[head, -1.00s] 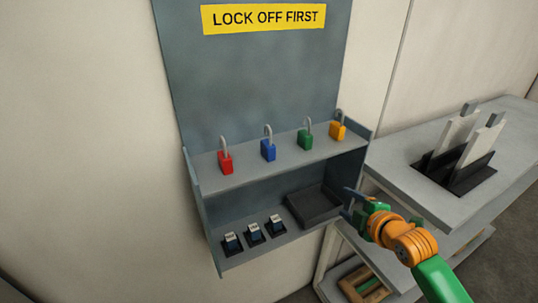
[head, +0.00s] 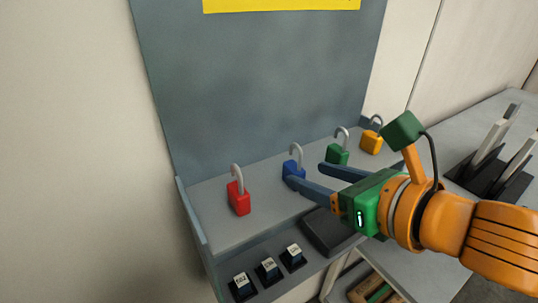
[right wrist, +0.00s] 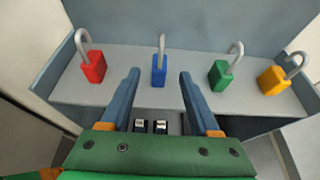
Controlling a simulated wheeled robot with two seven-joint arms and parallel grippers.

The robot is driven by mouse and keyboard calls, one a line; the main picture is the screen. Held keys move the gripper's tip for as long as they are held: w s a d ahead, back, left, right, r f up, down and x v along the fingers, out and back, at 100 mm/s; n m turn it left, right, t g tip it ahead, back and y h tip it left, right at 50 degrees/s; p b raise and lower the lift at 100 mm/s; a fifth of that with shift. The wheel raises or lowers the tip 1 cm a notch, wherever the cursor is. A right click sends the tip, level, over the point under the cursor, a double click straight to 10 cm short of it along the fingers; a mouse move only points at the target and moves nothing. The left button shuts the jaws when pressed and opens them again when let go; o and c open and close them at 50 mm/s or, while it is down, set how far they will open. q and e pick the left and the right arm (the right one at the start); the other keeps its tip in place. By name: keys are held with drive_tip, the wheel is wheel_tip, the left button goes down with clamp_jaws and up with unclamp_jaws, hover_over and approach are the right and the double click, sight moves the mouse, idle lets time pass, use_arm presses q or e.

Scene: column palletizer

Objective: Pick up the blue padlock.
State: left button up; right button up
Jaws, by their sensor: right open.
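The blue padlock (head: 293,169) stands upright on the upper shelf, between the red padlock (head: 238,198) and the green padlock (head: 337,154). Its grey shackle points up. My right gripper (head: 307,177) is open in front of it, with one finger overlapping its lower part in the head view. In the right wrist view, the blue padlock (right wrist: 159,70) stands just beyond the two open fingertips (right wrist: 159,72), roughly centred between them. Nothing is held. My left gripper is not in view.
An orange padlock (head: 371,142) stands at the right end of the shelf (head: 265,195). Below are several small labelled blocks (head: 268,270) and a dark tray (head: 328,232). A grey table (head: 445,215) with a dark rack stands to the right.

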sight(301, 172)
drive_tip(key=shift+w+a+f, duration=0.1)
drive_tip(key=shift+w+a, duration=0.2)
drive_tip(key=shift+w, duration=0.05)
drive_tip(key=shift+p+x, duration=0.7)
drive_tip(key=shift+x, duration=0.2)
drive_tip(key=x, duration=0.2)
drive_tip(key=shift+w+a+f, duration=0.2)
drive_tip(key=shift+a, duration=0.05)
drive_tip(key=shift+w+a+f, duration=0.15)
drive_tip(key=shift+w+a, duration=0.05)
drive_tip(key=shift+w, duration=0.1)
drive_tip(key=shift+s+d, duration=0.2)
drive_tip(key=shift+s, duration=0.05)
drive_tip(key=c, duration=0.9)
drive_tip(key=shift+w+a, duration=0.1)
clamp_jaws()
